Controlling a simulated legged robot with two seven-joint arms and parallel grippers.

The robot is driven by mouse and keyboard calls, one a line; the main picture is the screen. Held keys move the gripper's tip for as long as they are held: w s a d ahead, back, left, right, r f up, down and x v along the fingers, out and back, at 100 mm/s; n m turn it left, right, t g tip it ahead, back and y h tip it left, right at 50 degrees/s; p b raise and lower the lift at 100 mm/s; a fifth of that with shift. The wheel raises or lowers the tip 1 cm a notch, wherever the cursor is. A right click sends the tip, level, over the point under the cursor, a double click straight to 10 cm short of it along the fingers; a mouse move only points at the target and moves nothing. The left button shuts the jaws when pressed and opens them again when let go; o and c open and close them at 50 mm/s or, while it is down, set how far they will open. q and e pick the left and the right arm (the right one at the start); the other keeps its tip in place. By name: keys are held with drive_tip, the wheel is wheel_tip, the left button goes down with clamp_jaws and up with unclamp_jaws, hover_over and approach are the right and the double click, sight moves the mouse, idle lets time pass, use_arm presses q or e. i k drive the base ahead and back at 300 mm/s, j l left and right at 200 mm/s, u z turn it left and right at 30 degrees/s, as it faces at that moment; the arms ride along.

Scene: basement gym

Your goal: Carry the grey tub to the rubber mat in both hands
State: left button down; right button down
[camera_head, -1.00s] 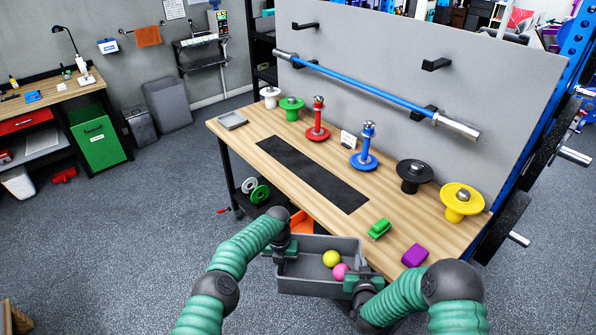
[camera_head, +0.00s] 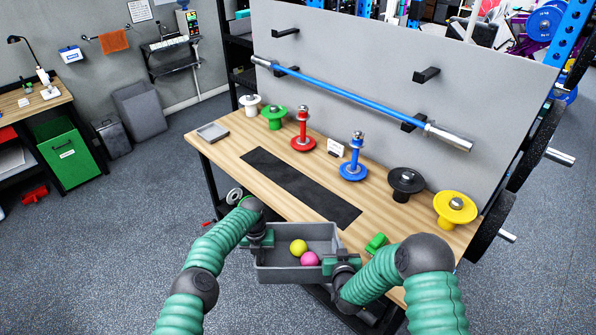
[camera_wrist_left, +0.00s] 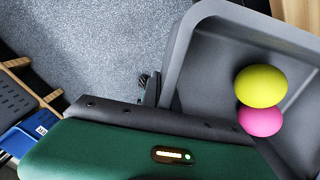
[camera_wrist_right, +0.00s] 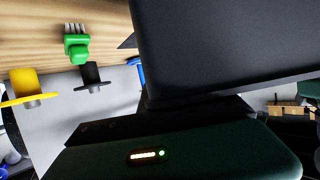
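The grey tub (camera_head: 290,274) hangs level in front of the workbench, its back rim overlapping the bench's front edge in the head view. A yellow ball (camera_head: 298,247) and a pink ball (camera_head: 310,259) lie inside it, touching or nearly so. My left gripper (camera_head: 262,238) is shut on the tub's left end wall; the tub also shows in the left wrist view (camera_wrist_left: 205,45). My right gripper (camera_head: 343,266) is shut on its right end; the tub's dark side fills the right wrist view (camera_wrist_right: 225,45). The fingertips are largely hidden. The black rubber mat (camera_head: 300,188) lies bare on the bench.
The wooden bench (camera_head: 222,148) holds a green brush (camera_head: 376,243) right of the tub, and a small grey tray (camera_head: 212,132) at its far left. Red (camera_head: 303,143), blue (camera_head: 353,172), black (camera_head: 405,184) and yellow (camera_head: 455,208) stands line the back, beside a small white card (camera_head: 336,148).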

sight(312, 192)
drive_tip(key=i+l, duration=0.2)
drive_tip(key=i, duration=0.45)
drive_tip(key=i+l, duration=0.15)
drive_tip(key=i, duration=0.45)
